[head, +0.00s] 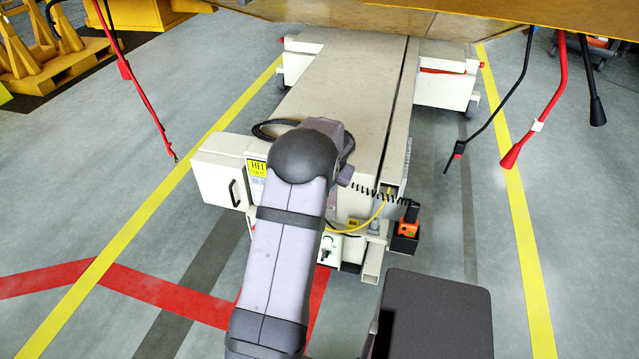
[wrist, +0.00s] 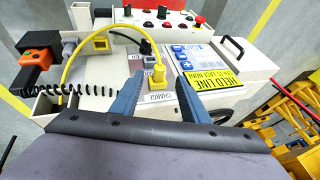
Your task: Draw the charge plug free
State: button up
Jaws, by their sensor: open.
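The yellow charge plug (wrist: 157,75) stands in the white panel above a label reading CHARGE in the wrist view. A yellow cable (wrist: 76,42) arches from it over to the left. My gripper (wrist: 159,76) is open, its two blue fingers pointing at the panel. One finger shows on each side of the plug with gaps between. I cannot tell whether the fingertips reach the plug's depth. In the head view my arm hides the gripper and the plug; the yellow cable (head: 377,214) shows at the carrier's near end.
A yellow square-holed block (wrist: 100,42) sits left of the plug. An orange connector (wrist: 36,55) with a black coiled cord is further left. A row of knobs and a red button (wrist: 200,20) lies beyond. A yellow HELD LINE sign (wrist: 208,88) and white box (wrist: 240,65) stand right.

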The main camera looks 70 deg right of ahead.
jog(key=x, duration=0.7)
jog(key=shift+f, duration=0.15)
jog(key=shift+b, duration=0.3)
grip_shut()
